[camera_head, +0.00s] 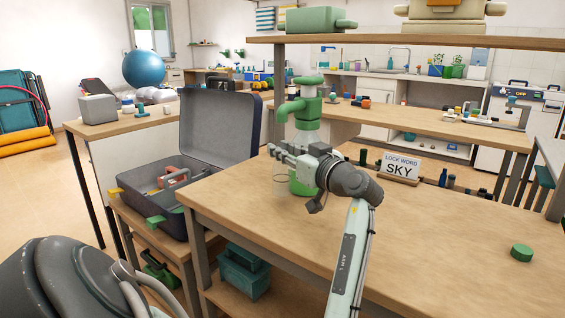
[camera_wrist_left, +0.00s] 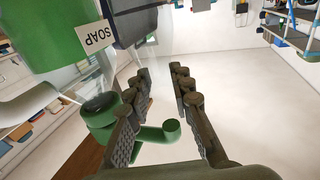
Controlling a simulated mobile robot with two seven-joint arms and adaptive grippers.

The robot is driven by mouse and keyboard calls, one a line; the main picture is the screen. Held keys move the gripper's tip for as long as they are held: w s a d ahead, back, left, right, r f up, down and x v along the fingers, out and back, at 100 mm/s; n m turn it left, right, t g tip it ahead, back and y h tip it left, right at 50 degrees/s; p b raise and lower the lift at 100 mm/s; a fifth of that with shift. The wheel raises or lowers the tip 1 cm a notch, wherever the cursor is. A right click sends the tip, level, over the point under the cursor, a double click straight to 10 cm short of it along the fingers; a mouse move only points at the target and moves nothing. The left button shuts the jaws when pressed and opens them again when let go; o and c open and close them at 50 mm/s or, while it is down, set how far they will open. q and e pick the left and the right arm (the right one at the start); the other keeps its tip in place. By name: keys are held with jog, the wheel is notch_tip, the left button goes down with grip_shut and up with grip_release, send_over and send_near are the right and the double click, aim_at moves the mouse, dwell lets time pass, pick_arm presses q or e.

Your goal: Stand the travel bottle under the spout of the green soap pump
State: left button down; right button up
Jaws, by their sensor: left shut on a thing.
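The green soap pump (camera_head: 306,108) stands upright on the wooden table, with clear walls and green soap low inside. Its spout points left; it also shows in the left wrist view (camera_wrist_left: 171,131), near the fingers. My left gripper (camera_head: 278,153) is in front of the pump, below spout height. It is shut on the clear travel bottle (camera_head: 280,187), whose faint outline hangs below the fingers, left of the pump's body. In the wrist view the see-through bottle (camera_wrist_left: 160,75) lies between the fingers. I cannot tell whether its base touches the table. My right gripper is not in view.
A green round cap (camera_head: 521,253) lies at the table's right. A "LOCK WORD SKY" sign (camera_head: 400,165) stands behind the arm. A shelf (camera_head: 400,41) passes above the pump. An open case (camera_head: 217,128) is at the left.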

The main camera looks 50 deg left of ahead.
aim_at(286, 165)
pick_arm(q)
jog(key=shift+f, duration=1.45)
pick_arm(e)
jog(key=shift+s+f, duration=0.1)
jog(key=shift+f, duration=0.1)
pick_arm(q)
jog(key=shift+f, duration=0.2)
jog(key=c, duration=1.3)
grip_release()
jog(key=shift+c, duration=0.2)
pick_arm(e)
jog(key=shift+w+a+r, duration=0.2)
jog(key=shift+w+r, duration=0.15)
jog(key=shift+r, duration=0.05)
